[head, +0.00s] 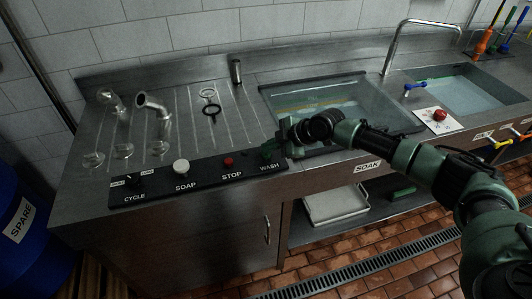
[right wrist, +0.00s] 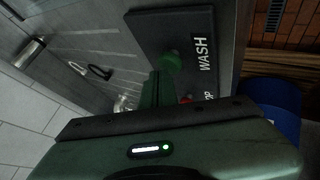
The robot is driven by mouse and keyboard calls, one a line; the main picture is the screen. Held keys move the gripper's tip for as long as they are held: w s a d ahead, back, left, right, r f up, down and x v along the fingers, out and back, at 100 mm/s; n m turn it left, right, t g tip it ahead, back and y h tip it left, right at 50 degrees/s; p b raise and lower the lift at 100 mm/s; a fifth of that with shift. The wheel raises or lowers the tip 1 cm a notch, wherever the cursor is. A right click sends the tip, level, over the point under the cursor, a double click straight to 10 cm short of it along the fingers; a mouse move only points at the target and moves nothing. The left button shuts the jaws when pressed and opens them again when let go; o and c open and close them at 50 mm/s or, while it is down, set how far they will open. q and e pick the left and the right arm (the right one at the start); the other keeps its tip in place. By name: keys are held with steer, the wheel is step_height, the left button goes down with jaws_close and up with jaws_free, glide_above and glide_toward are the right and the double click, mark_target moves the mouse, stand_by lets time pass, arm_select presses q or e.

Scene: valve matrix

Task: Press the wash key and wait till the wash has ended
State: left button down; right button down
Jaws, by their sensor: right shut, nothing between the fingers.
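The black control strip (head: 210,176) runs along the front of the steel counter. The green wash key (right wrist: 171,60) sits beside the WASH label at the strip's right end. In the head view my right gripper (head: 279,148) is at that end and largely covers the key. In the right wrist view its shut, empty fingers (right wrist: 160,80) point at the key and overlap its edge. I cannot tell whether they touch it or whether it is pressed in. No lit wash sign shows. My left gripper is not in view.
The red stop button (head: 228,163), white soap button (head: 181,167) and cycle knob (head: 130,181) share the strip. Steel pipe elbows (head: 157,108) stand on the drainboard. A soak basin (head: 375,88) lies behind my right arm. A blue drum (head: 28,235) stands at left.

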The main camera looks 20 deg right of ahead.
mark_target(269, 154)
steer(key=shift+s+f+b, duration=0.1)
steer(key=shift+f+b, duration=0.25)
steer(key=shift+f, duration=0.15)
steer(key=shift+r, duration=0.1)
stand_by(0.4)
steer(key=shift+r+p, duration=0.6)
steer(key=shift+r, duration=0.3)
steer(key=shift+r+p, duration=1.75)
steer(key=shift+r, duration=0.85)
steer(key=shift+f, duration=0.1)
